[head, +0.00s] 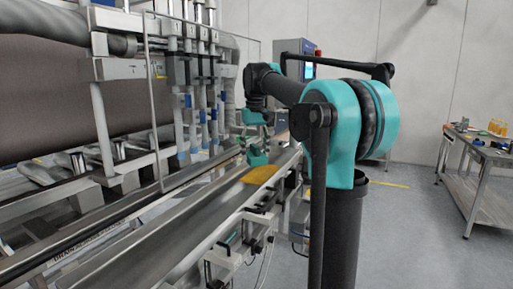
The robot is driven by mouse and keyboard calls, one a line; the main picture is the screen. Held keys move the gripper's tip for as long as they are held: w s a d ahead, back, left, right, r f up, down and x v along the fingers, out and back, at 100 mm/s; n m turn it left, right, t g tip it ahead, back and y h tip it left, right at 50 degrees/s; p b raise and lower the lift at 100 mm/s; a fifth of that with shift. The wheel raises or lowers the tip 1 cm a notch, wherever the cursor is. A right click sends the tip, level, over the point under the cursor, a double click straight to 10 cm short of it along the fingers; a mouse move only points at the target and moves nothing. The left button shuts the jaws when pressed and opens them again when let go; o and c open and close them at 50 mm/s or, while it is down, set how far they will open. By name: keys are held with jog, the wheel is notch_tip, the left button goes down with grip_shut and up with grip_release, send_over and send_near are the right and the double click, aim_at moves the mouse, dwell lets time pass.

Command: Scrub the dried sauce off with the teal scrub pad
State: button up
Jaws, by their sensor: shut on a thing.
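A yellow-orange patch of dried sauce (261,174) lies on the flat metal rail of the filling machine, near the middle of the view. My gripper (256,149) hangs down just behind and above this patch, small in the head view and partly lost against the machine. It is shut on a small teal thing, which looks like the teal scrub pad (257,159). The pad shows just beyond the far edge of the patch; I cannot tell whether it touches the rail.
The filler's nozzles and pipes (201,95) stand close on the left of my gripper. The long metal rail (185,243) runs toward the front left. A metal table (487,155) with bottles (497,127) stands at the right. The floor between is clear.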

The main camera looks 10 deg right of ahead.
jog(key=shift+r, duration=0.95)
